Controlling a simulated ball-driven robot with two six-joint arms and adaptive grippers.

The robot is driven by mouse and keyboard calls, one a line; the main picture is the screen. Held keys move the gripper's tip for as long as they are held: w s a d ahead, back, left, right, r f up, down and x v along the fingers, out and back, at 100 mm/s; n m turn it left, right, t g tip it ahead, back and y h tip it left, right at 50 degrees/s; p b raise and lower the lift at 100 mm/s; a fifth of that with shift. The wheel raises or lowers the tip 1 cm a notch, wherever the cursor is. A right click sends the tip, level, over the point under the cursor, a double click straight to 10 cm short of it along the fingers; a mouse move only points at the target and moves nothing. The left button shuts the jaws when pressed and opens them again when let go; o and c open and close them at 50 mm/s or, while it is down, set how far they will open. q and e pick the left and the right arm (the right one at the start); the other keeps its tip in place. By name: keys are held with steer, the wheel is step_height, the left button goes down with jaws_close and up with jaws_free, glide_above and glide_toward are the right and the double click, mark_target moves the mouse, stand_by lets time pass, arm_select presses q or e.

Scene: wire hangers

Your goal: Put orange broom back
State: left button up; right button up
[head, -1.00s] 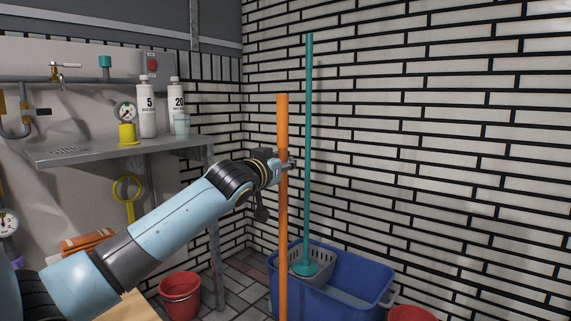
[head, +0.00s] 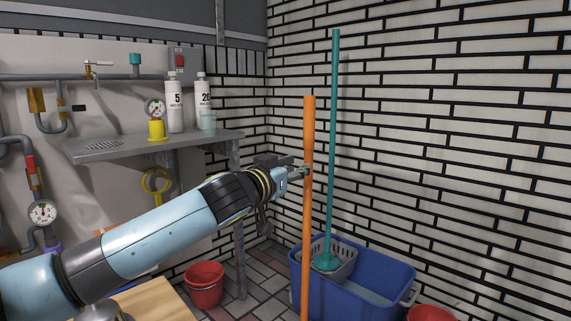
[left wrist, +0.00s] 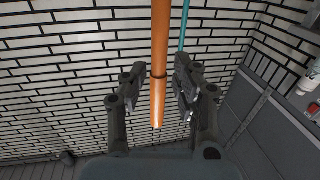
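The orange broom's handle (head: 308,200) stands upright in the head view, in front of the blue mop bucket; its lower end is out of frame. My left gripper (head: 303,171) is at the upper part of the handle. In the left wrist view the left gripper's fingers (left wrist: 159,84) are open, one on each side of the orange handle (left wrist: 159,45), with a gap visible on both sides. I cannot tell how deep the handle lies between them. The handle's free end shows there too. My right gripper is not in view.
A teal mop (head: 332,150) stands in the blue bucket (head: 365,292) by the brick wall. Red buckets (head: 204,286) (head: 430,313) stand on either side. A metal shelf (head: 150,146) with bottles (head: 174,105) is at left. A wooden surface (head: 155,300) is at bottom left.

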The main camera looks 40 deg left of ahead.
arm_select(q)
steer(key=s+d+f+g+y, duration=0.1)
steer(key=s+f+g, duration=0.6)
steer(key=s+f, duration=1.1)
steer(key=s+d+f+m+g+h, duration=0.1)
steer(key=s+d+f+g, duration=0.4)
steer(key=s+f, duration=0.4)
steer(key=s+d+f+m+g+h, duration=0.1)
steer(key=s+d+f+g, duration=0.4)
steer(key=s+f, duration=0.4)
steer(key=s+d, duration=0.1)
steer(key=s, duration=0.5)
steer(key=shift+s+h+p, duration=0.25)
steer(key=shift+h+p, duration=0.1)
steer(key=shift+h, duration=0.05)
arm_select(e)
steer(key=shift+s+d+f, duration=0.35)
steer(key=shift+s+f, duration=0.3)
